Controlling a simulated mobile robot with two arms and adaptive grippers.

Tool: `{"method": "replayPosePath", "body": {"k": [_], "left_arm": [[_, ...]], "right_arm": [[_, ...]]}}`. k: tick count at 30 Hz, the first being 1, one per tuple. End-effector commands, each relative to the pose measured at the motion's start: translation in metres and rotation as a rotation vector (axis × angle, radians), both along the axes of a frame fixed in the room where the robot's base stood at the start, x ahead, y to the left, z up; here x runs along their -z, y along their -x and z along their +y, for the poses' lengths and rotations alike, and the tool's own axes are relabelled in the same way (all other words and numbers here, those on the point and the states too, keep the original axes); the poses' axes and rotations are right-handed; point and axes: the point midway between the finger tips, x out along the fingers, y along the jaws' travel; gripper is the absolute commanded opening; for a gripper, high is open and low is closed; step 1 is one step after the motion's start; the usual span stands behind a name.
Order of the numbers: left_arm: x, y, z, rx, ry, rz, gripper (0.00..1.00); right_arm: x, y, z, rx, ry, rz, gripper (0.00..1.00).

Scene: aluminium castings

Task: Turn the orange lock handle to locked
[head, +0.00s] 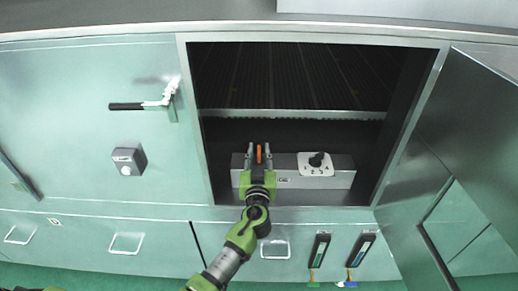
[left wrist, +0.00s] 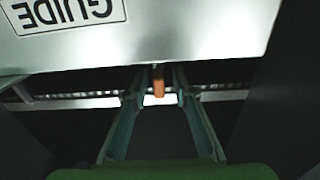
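The orange lock handle (head: 259,153) is at the left part of a grey box inside the open cabinet. It also shows in the left wrist view (left wrist: 158,88), small and upright, just under the box's edge. My left gripper (head: 258,149) reaches in from below, with one finger on each side of the handle. In the left wrist view its fingertips (left wrist: 157,94) stand apart, with a gap on both sides of the handle. The gripper is open. My right gripper is not in view.
The grey box (head: 334,179) carries a white dial plate (head: 304,168) with a black knob (head: 316,159). A metal shelf (head: 290,114) runs above it. The cabinet door (head: 455,130) stands open at the right. A black-handled lever (head: 127,106) is on the left panel.

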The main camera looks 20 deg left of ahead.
Motion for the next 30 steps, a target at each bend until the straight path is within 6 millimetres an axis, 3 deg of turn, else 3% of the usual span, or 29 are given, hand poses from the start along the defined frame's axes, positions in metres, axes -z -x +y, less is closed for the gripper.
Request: {"method": "replayPosePath", "body": {"k": [9, 10, 12, 13, 23, 30], "left_arm": [[0.0004, -0.0029, 0.001, 0.0, 0.0, 0.0, 0.25], [0.0004, -0.003, 0.001, 0.0, 0.0, 0.0, 0.22], [0.0004, -0.0029, 0.0009, 0.0, 0.0, 0.0, 0.04], [0.0004, -0.0029, 0.0009, 0.0, 0.0, 0.001, 0.0], [0.001, -0.0025, 0.0014, 0.017, -0.001, 0.001, 0.0], [0.0005, -0.0022, 0.0023, 0.125, -0.001, -0.002, 0.0]], "right_arm": [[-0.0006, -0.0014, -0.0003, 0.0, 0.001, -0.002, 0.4], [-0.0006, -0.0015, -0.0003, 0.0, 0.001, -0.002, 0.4], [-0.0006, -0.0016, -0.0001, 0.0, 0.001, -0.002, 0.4], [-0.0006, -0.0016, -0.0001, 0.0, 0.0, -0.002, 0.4], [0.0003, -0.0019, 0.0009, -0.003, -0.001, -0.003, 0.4], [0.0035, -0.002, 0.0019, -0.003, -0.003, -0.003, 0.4]]}}
